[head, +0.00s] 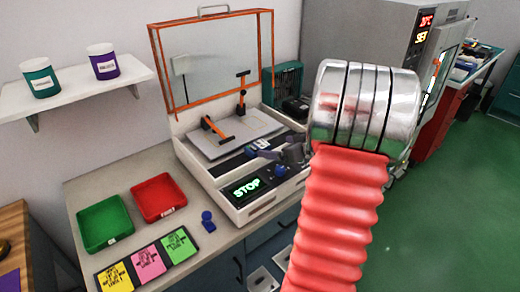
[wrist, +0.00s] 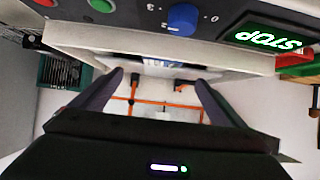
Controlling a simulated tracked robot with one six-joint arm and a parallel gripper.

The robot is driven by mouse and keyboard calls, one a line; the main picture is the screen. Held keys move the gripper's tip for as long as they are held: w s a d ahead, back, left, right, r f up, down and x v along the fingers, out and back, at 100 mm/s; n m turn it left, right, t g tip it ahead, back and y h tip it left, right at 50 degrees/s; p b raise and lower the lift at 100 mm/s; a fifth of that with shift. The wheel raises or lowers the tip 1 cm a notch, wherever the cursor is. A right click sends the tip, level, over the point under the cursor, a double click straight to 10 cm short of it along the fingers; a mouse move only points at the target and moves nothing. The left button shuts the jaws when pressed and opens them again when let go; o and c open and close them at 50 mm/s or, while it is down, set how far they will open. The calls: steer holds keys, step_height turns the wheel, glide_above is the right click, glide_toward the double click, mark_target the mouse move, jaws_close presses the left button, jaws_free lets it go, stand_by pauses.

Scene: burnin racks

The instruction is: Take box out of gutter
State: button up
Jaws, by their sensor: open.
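My gripper (head: 262,150) is open over the front part of the white machine (head: 205,185), just behind its STOP display. In the wrist view my gripper (wrist: 160,75) shows two dark fingers spread apart, with their tips near a pale ledge of the machine. A small whitish thing with blue marks (wrist: 160,60) lies between the fingertips; it may be the box. A small pale piece (head: 258,145) also shows beside the fingers in the head view. The dark slot (head: 232,164) behind the display may be the gutter; my gripper partly hides it.
An orange-framed clear lid (head: 268,60) stands open behind the machine's tray. A green tray (head: 105,240), a red tray (head: 177,217) and coloured cards (head: 150,262) lie on the left of the bench. My arm covers the right side.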

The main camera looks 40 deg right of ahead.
mark_target(259, 146)
steer(key=x, duration=0.7)
steer(key=shift+w+f, duration=0.15)
steer(key=shift+w, duration=0.15)
steer(key=shift+x, duration=2.65)
steer(key=shift+a+f, duration=0.15)
steer(key=shift+s, duration=0.1)
steer(key=shift+c, duration=0.2)
steer(key=c, duration=1.3)
steer(key=shift+o, duration=0.2)
step_height(259, 146, up, 10)
steer(key=shift+r, duration=0.1)
